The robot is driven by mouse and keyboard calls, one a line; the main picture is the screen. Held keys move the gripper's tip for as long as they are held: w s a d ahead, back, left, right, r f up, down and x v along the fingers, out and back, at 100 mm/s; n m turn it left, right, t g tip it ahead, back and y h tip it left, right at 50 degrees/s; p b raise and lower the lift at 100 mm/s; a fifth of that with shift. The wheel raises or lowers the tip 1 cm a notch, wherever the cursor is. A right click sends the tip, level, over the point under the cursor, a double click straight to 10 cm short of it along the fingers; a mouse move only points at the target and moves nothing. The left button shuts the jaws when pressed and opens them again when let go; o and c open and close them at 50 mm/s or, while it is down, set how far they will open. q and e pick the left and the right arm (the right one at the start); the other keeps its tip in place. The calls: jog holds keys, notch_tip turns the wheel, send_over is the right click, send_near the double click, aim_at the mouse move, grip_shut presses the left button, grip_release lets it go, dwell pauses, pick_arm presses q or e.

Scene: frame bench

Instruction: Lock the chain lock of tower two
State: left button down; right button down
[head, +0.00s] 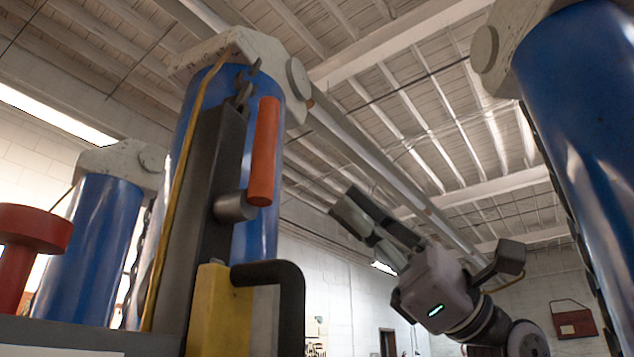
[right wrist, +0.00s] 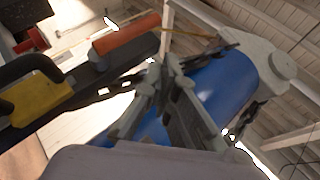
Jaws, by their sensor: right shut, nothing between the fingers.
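A blue tower (head: 265,230) with a pale cap (head: 250,47) stands left of centre in the head view. A dark post (head: 215,170) in front of it carries an orange handle (head: 264,150) on a grey pivot (head: 236,206). A short dark chain piece (head: 243,92) shows at the post's top. My right gripper (head: 346,207) is shut and empty, right of the orange handle and apart from it. In the right wrist view, chain links (right wrist: 218,53) show near the blue tower (right wrist: 228,85); contact with the fingers cannot be told. No tower numbers are readable. My left gripper is not in view.
Another blue tower (head: 575,130) rises at the right edge and a further one (head: 88,250) at the left. A yellow block (head: 218,310) with a black bent handle (head: 290,280) stands at the post's foot. A red knob (head: 35,228) is at far left.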

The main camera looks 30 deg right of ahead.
jog(key=shift+v, duration=1.35)
jog(key=shift+a, duration=0.1)
